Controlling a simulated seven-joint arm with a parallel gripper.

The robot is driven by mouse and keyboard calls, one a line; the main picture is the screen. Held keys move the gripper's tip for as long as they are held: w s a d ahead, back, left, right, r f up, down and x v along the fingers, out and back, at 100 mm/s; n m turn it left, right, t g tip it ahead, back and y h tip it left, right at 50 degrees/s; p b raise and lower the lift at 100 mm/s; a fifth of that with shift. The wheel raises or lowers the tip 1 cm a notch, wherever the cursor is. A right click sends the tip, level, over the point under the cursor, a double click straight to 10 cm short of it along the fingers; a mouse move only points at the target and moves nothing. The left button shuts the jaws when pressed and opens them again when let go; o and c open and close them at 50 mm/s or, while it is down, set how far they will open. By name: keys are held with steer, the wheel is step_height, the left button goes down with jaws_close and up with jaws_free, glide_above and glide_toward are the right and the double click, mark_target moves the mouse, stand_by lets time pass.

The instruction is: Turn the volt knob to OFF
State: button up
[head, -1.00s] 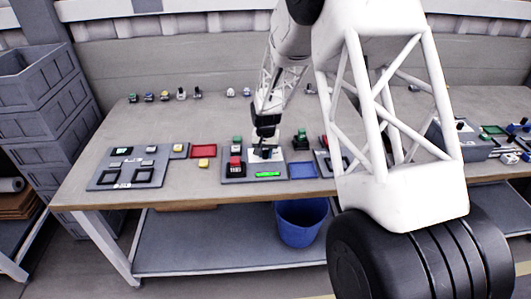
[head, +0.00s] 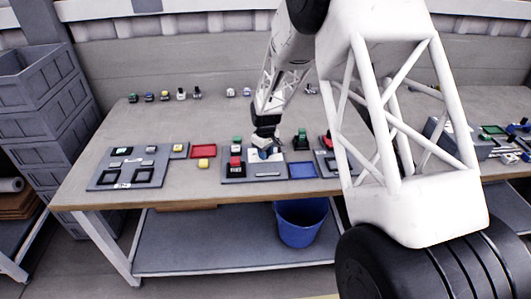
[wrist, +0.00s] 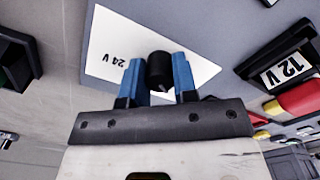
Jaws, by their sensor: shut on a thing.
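The volt knob (wrist: 159,67) is a black round knob on a white plate (wrist: 113,45) marked 24 V, which reads upside down in the wrist view. My gripper (wrist: 159,80) has its two blue fingers on either side of the knob and is shut on it. In the head view my gripper (head: 265,146) is over the middle grey panel (head: 233,179) on the bench and hides the knob. The knob's exact pointing direction and an OFF mark cannot be made out.
A black block labelled 12 V (wrist: 287,70) and a red and yellow part (wrist: 300,100) are close on the right in the wrist view. A blue tray (head: 302,170) adjoins the panel. Another grey panel (head: 108,176) and a red tray (head: 203,151) are to the left.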

steer(key=shift+n, duration=0.5)
steer(key=o, duration=0.9)
steer(key=shift+r, duration=0.15)
steer(key=shift+r, duration=3.75)
steer(key=shift+r, duration=0.1)
